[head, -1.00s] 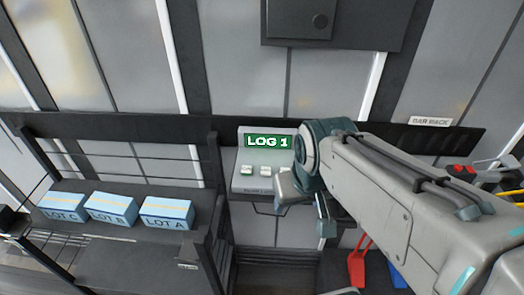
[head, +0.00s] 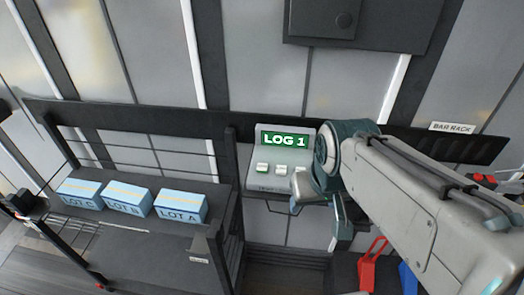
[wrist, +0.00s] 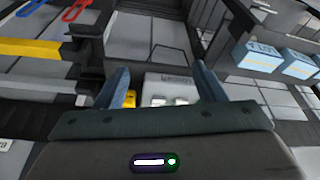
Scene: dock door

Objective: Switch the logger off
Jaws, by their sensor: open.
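The logger (head: 287,150) is a light grey box on the dark rail, with a green lit screen reading LOG 1. Small buttons (head: 263,168) sit in a row below the screen; the right end of the row is hidden by my arm. My gripper (head: 338,232) is open and empty in front of the logger's lower right side, pointing down.
A black bench at left bears blue boxes LOT C (head: 80,193), LOT B (head: 127,199) and LOT A (head: 180,206). A dark cabinet (head: 345,20) hangs above.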

